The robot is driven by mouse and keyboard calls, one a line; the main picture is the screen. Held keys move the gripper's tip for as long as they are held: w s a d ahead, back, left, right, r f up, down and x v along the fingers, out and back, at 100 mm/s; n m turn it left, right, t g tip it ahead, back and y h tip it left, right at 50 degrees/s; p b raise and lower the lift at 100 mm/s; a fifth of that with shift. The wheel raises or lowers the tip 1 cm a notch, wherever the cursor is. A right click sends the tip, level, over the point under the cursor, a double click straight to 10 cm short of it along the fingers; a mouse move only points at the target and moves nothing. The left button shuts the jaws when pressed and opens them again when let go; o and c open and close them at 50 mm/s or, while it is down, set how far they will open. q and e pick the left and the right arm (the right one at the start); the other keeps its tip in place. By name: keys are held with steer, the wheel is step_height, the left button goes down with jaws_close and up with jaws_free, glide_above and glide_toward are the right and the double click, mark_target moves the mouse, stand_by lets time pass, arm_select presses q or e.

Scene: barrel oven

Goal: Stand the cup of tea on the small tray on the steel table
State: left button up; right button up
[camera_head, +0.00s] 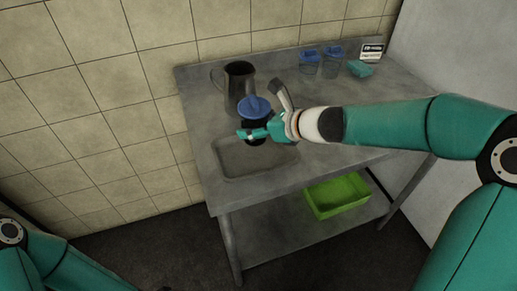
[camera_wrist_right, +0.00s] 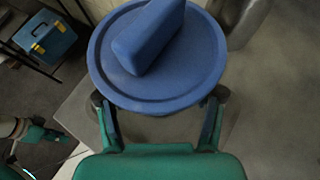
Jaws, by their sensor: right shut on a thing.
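The cup of tea is a dark cup with a blue lid (camera_head: 254,106); from above, the round blue lid (camera_wrist_right: 155,75) with its raised bar fills the middle of the right wrist view. My right gripper (camera_head: 254,131) is shut on the cup, its fingers on either side below the lid. The small tray (camera_head: 262,170) is a grey, shallow-rimmed tray at the near left of the steel table (camera_head: 203,112). The cup appears over the tray's back part; I cannot tell whether it touches.
A dark metal jug (camera_head: 240,82) stands just behind the cup. Two blue-lidded containers (camera_head: 309,60) (camera_head: 333,58), a teal sponge-like block (camera_head: 360,68) and a small sign (camera_head: 372,51) are at the back right. A green crate (camera_head: 338,196) sits on the lower shelf.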

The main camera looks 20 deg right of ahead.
mark_target(255, 140)
steer(key=shift+f+b, duration=1.3)
steer(key=shift+f, duration=1.5)
steer(key=shift+r, duration=0.1)
steer(key=o, duration=1.3)
steer(key=p+v, duration=0.2)
steer(key=v, duration=1)
steer(key=shift+s+p, duration=0.1)
steer(key=shift+p, duration=0.2)
